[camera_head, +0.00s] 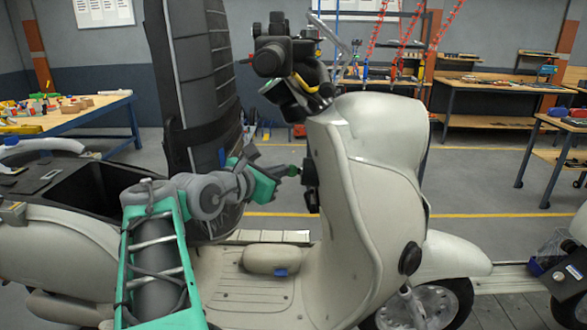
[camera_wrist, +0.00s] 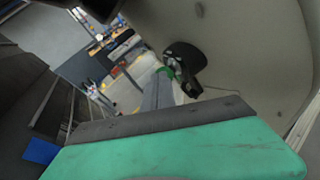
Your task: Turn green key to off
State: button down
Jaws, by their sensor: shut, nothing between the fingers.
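My gripper (camera_head: 295,171) is shut and empty, with its tips at the black ignition lock (camera_head: 309,173) on the inner side of the cream scooter's front shield (camera_head: 375,140). In the wrist view the grey fingers of my gripper (camera_wrist: 174,84) reach up to the black lock (camera_wrist: 187,62). A small curved green piece, which looks like the green key (camera_wrist: 165,72), shows at the fingertips beside the lock. The fingers partly hide it. I cannot tell whether they touch it or which way it is turned.
The scooter's handlebar (camera_head: 285,55) is above my gripper. A tall black padded piece (camera_head: 200,80) stands behind my arm. The footboard (camera_head: 245,292) lies below. Workbenches (camera_head: 90,112) stand farther back, with open floor between.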

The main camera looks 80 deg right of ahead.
jog(key=r+p+v, duration=0.1)
jog(key=p+v, duration=0.1)
jog(key=v, duration=0.4)
jog(key=shift+s+r+p, duration=0.2)
jog(key=shift+r+p, duration=0.05)
jog(key=shift+p, duration=0.15)
dwell(0.3)
